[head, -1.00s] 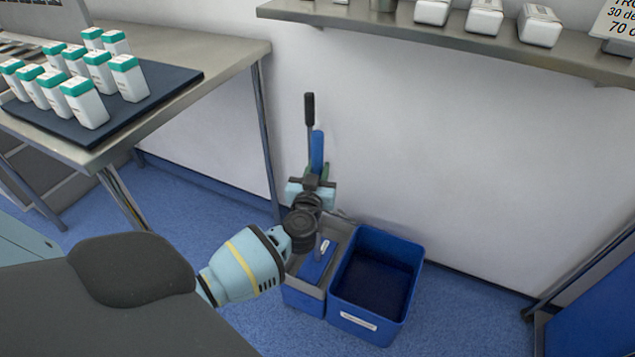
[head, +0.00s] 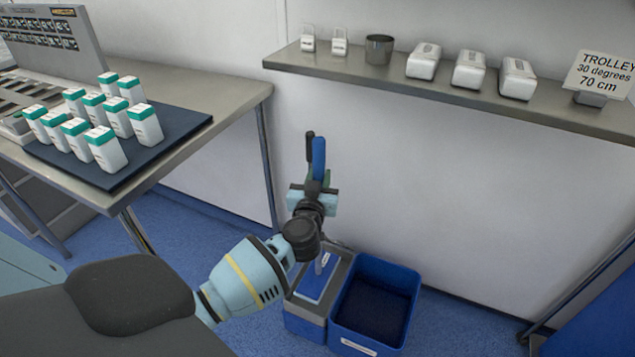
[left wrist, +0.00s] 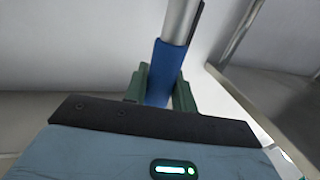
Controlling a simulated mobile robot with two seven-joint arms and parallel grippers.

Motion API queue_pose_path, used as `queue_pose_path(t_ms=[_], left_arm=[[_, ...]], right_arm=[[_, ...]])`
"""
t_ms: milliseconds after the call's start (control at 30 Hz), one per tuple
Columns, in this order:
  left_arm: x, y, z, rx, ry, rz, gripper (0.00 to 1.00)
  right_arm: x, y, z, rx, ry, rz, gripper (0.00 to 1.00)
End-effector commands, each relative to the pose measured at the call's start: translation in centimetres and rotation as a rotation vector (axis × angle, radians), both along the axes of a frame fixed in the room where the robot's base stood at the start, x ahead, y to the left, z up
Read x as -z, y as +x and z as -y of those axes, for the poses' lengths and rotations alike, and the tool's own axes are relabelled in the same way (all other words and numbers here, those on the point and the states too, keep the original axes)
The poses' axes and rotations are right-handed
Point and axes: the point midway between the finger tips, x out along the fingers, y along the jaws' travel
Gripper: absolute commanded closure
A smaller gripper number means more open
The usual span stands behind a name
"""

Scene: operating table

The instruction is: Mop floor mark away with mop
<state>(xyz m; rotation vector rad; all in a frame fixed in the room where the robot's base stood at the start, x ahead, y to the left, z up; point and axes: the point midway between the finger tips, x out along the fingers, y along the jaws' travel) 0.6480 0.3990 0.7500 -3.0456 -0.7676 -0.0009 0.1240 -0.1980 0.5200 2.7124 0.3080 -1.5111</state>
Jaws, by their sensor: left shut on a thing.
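My left gripper (head: 317,181) is shut on the blue sleeve of the mop's handle (head: 319,154). In the left wrist view, the green fingers (left wrist: 160,88) close around the blue sleeve, and the grey pole (left wrist: 180,22) of the mop runs up from it. A flat blue piece (head: 318,285), perhaps the mop head, shows in the grey-rimmed bin below my arm; my wrist hides the lower pole. No floor mark shows. My right gripper is not in view.
A blue open bucket (head: 404,285) stands beside the grey-rimmed bin (head: 306,312) near the wall. A steel table (head: 190,130) with several green-capped bottles is at left. A shelf (head: 390,85) is above. Some blue floor is free left of the bins.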

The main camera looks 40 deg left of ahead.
Motion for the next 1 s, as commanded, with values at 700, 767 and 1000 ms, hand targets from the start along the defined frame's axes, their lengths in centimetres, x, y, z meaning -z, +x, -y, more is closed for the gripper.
queue_pose_path(t_ms=[700,767,1000], left_arm=[[-4.2,-3.8,5.2,0.125,0.001,0.005,1.00],[-4.7,-4.7,6.2,0.149,0.001,0.004,1.00],[-6.7,-8.8,10.7,0.261,0.001,0.003,1.00]], right_arm=[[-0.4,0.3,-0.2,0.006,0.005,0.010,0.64],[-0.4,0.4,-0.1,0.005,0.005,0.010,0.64],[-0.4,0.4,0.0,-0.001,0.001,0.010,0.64]])
